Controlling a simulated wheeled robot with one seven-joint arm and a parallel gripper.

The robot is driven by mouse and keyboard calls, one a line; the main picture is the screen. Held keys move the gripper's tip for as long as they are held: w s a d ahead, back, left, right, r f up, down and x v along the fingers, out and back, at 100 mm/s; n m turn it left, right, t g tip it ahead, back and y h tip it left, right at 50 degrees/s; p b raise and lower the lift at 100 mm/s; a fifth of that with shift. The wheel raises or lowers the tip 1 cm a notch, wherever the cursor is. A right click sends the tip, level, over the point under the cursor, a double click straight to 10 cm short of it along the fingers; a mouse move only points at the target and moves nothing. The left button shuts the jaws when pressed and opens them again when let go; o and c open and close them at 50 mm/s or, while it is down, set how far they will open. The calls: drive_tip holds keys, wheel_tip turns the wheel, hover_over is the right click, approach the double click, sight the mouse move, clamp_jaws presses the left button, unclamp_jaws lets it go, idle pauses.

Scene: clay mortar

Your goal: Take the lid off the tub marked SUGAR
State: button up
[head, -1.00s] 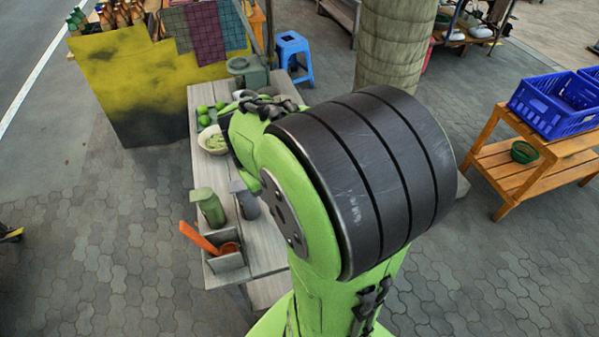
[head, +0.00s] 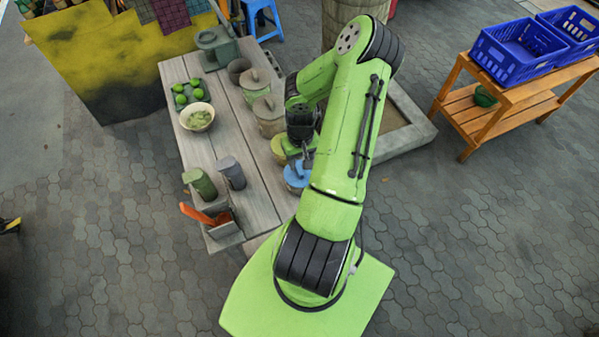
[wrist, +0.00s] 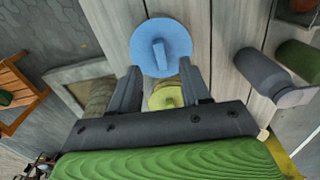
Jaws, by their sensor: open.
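No SUGAR lettering can be read on any tub. Lidded tubs stand along the right side of the table: two with beige lids (head: 254,79) (head: 268,107), one with a yellow-green lid (head: 279,150), and one with a blue lid (head: 294,181) nearest. In the wrist view the blue lid (wrist: 177,40) has an upright handle and lies just beyond my fingertips. The yellow-green lid (wrist: 166,97) shows between the fingers. My gripper (wrist: 160,68) is open and empty, above these two tubs. In the head view my gripper (head: 302,166) is partly hidden by my arm.
A green jar (head: 201,185), a grey jar (head: 232,174) and a cutlery box (head: 223,231) stand at the table's near left. A bowl (head: 197,117) and limes (head: 180,99) sit further back. A wooden rack with blue crates (head: 518,60) stands right. The table's middle is clear.

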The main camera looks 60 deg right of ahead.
sight(300, 172)
wheel_tip(300, 172, down, 6)
drive_tip(key=shift+d+f, duration=0.1)
clamp_jaws()
idle(0.4)
